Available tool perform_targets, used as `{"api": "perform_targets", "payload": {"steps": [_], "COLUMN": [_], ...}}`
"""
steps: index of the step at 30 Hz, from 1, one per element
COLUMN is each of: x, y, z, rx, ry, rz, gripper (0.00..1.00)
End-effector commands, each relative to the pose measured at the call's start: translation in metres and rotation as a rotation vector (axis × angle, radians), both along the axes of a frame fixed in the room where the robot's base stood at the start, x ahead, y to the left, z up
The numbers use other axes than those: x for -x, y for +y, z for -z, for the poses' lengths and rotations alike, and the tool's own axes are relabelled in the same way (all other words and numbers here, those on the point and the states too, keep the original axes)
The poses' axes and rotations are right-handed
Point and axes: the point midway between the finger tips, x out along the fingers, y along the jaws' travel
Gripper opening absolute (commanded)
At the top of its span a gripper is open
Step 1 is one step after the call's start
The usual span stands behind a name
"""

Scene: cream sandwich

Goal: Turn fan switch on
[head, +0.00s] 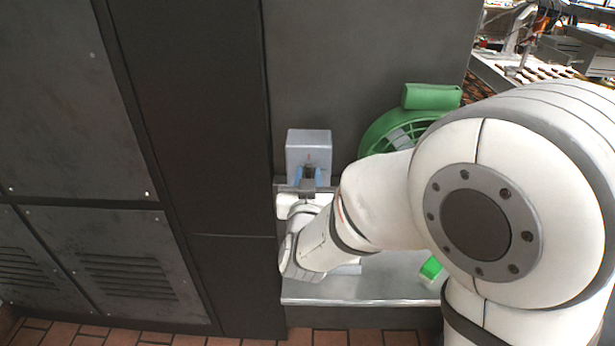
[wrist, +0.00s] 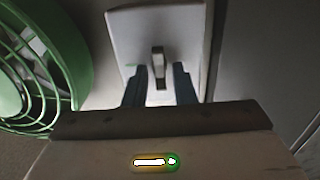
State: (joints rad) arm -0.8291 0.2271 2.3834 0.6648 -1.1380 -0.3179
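The fan switch (head: 309,150) is a pale grey box against the dark wall in the head view. In the wrist view its white plate (wrist: 125,25) carries a small toggle lever (wrist: 158,62). My gripper (wrist: 159,84) has its two dark fingers apart, one on each side of the lever's lower part. I cannot tell whether the fingers touch it. In the head view my gripper (head: 308,178) is right in front of the box and partly covers it. The green fan (head: 390,127) stands right of the switch, partly hidden by my arm; it also shows in the wrist view (wrist: 65,60).
A grey metal shelf (head: 330,288) lies below the switch and fan. A green object (head: 431,268) sits on it, partly behind my arm. Dark cabinets (head: 190,120) stand close on the left. A conveyor with food items (head: 545,72) is at the far right.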

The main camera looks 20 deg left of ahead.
Motion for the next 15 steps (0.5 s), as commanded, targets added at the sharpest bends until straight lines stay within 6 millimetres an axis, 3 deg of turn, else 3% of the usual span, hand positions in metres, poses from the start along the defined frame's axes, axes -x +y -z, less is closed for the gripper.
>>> {"api": "perform_targets", "payload": {"steps": [8,15], "x": [0.0004,0.0005], "y": [0.0002,0.0003], "z": [-0.0001,0.0007], "rx": [0.000,-0.007], "ry": [0.000,0.002], "rz": [0.000,-0.001], "gripper": [0.01,0.00]}}
